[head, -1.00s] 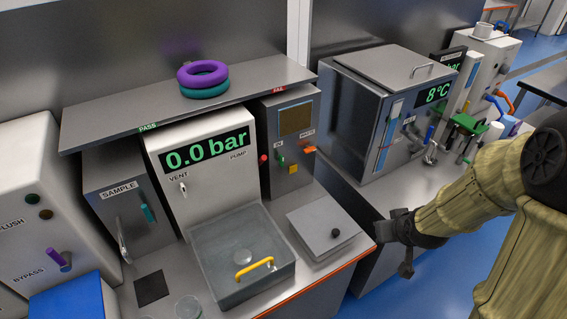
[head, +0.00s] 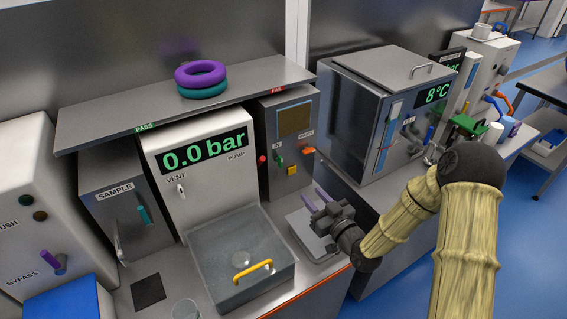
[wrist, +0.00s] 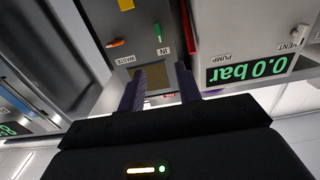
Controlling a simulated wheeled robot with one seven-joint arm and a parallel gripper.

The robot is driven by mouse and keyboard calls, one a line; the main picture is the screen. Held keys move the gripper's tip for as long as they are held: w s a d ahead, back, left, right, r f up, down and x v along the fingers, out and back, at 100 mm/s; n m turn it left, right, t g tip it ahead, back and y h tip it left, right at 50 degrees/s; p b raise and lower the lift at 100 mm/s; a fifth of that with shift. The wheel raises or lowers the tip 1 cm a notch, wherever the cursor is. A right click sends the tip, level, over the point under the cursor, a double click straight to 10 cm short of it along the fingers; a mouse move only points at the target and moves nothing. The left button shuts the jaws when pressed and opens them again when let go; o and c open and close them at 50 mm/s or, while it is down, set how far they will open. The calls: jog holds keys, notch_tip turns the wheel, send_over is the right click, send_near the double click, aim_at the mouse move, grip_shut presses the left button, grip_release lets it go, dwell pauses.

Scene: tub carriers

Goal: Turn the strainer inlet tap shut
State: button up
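I can read no strainer label, so I cannot tell which tap is the strainer inlet tap. Candidates include the green lever (head: 280,161) marked IN on the grey control box (head: 263,118), and several coloured handles at the right, such as an orange one (head: 511,107). The green lever also shows upside down in the wrist view (wrist: 158,32). My gripper (head: 312,192) is in front of and below the grey box, above the small scale-like plate. Its two purple fingers are apart with nothing between them, also in the wrist view (wrist: 160,68).
An orange lever (head: 308,151) marked WASTE sits beside the green one. The steel 8°C unit (head: 350,120) stands right. A shelf (head: 120,108) overhangs the cabinets.

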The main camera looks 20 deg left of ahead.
aim_at(282, 161)
jog(key=p+x, duration=0.4)
jog(key=x, duration=1.3)
jog(key=shift+w+a+p, duration=0.1)
jog(key=shift+w+p, duration=0.1)
jog(key=shift+p, duration=0.2)
grip_shut()
